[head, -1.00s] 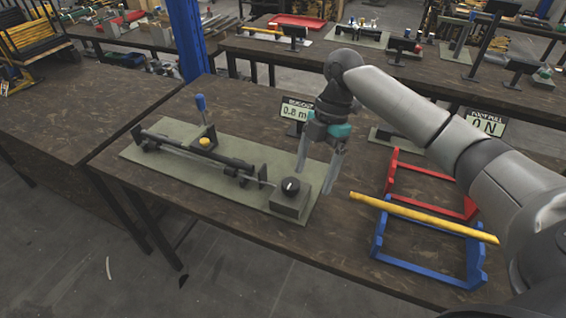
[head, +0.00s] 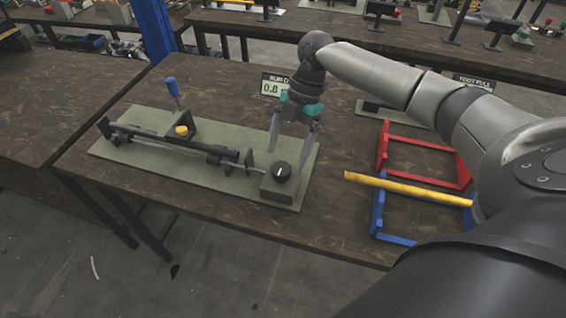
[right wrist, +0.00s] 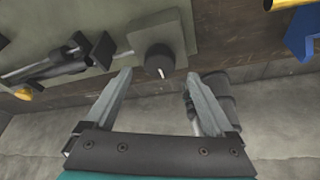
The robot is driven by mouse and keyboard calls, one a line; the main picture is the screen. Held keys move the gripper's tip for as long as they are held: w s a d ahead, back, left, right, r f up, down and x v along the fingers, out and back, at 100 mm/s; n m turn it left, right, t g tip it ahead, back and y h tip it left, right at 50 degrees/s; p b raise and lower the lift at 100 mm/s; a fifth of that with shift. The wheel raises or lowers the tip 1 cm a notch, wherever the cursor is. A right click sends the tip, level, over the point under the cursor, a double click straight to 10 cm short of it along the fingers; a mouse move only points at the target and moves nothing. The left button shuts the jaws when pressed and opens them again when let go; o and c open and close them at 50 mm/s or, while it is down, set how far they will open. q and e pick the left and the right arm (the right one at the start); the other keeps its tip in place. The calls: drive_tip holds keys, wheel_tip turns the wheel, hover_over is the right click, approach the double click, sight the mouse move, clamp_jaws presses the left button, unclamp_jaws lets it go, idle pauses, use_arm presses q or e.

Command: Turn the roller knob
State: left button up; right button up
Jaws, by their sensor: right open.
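The roller knob (head: 281,172) is a round black knob with a white pointer line. It sits on a grey-green block (head: 284,191) at the right end of the press fixture's mat. It also shows in the right wrist view (right wrist: 159,62), just beyond the fingertips. My right gripper (head: 290,144) is open and empty, its fingers pointing down above and behind the knob, apart from it. In the right wrist view the open fingers (right wrist: 159,75) lie to either side of the knob's line. My left gripper is in neither view.
The fixture's mat (head: 115,150) carries a roller assembly, a blue-handled lever (head: 173,88) and a yellow button (head: 181,131). A small display (head: 275,85) stands behind. On the right are a red stand (head: 425,180), a blue stand (head: 388,237) and a yellow rod (head: 400,187).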

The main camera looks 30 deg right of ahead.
sight(282, 168)
drive_tip(key=x, duration=0.2)
drive_tip(key=shift+a+f, duration=0.1)
drive_tip(key=shift+f, duration=0.25)
drive_tip(key=shift+s+a+f, duration=0.1)
drive_tip(key=shift+a+f, duration=0.1)
drive_tip(key=shift+f, duration=0.25)
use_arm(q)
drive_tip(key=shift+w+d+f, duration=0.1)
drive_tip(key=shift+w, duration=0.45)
